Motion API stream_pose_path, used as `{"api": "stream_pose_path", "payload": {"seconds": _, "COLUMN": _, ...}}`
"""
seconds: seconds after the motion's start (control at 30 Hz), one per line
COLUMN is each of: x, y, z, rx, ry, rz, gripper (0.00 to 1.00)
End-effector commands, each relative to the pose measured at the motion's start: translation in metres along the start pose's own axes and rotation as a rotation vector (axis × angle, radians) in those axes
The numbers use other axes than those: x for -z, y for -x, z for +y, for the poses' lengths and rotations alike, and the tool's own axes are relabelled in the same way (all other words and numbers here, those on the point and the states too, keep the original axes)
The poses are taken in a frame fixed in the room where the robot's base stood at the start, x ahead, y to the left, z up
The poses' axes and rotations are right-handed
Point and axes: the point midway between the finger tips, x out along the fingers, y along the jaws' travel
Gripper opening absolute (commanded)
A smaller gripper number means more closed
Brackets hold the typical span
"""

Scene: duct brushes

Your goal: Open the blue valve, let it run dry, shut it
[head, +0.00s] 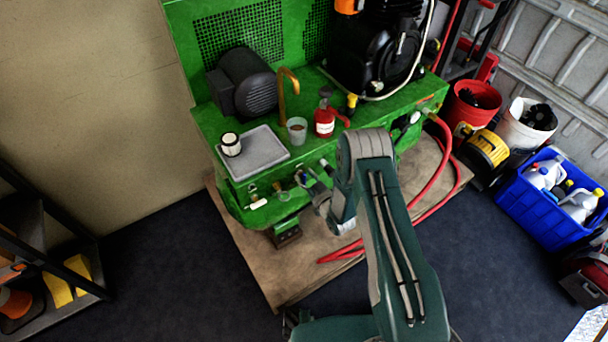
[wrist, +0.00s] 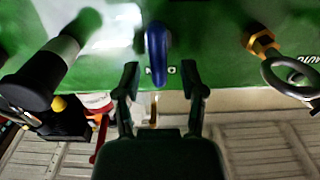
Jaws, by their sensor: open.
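The blue valve handle (wrist: 156,48) shows at the top middle of the wrist view, on the green panel (wrist: 215,70). It hangs down lengthwise in the picture, between and just beyond my fingertips. My gripper (wrist: 160,72) is open, one finger on each side of the handle's line, with nothing held. No contact with the handle shows. In the head view my gripper (head: 316,186) is at the front face of the green machine (head: 225,190), low down. My arm hides part of that face, and I cannot make out the blue handle clearly there.
In the wrist view a black-ended fitting (wrist: 42,72) is left, and a brass fitting with a metal ring (wrist: 268,48) is right. The machine's top holds a grey tray (head: 258,153), a cup (head: 297,131) and a red bottle (head: 325,121). A red hose (head: 437,182) crosses the brown mat (head: 285,275).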

Motion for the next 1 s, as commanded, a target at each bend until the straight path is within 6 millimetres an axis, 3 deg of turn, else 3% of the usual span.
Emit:
{"api": "stream_pose_path", "payload": {"seconds": 0.37, "x": 0.0001, "y": -0.0077, "z": 0.0001, "rx": 0.000, "ry": -0.001, "rz": -0.001, "gripper": 0.53}}
{"api": "stream_pose_path", "payload": {"seconds": 0.47, "x": 0.0001, "y": -0.0076, "z": 0.0001, "rx": 0.000, "ry": -0.001, "rz": -0.001, "gripper": 0.08}}
{"api": "stream_pose_path", "payload": {"seconds": 0.5, "x": 0.0001, "y": -0.0076, "z": 0.0001, "rx": 0.000, "ry": -0.001, "rz": -0.001, "gripper": 0.00}}
{"api": "stream_pose_path", "payload": {"seconds": 1.0, "x": 0.0002, "y": -0.0080, "z": 0.0013, "rx": 0.000, "ry": -0.054, "rz": 0.000, "gripper": 0.00}}
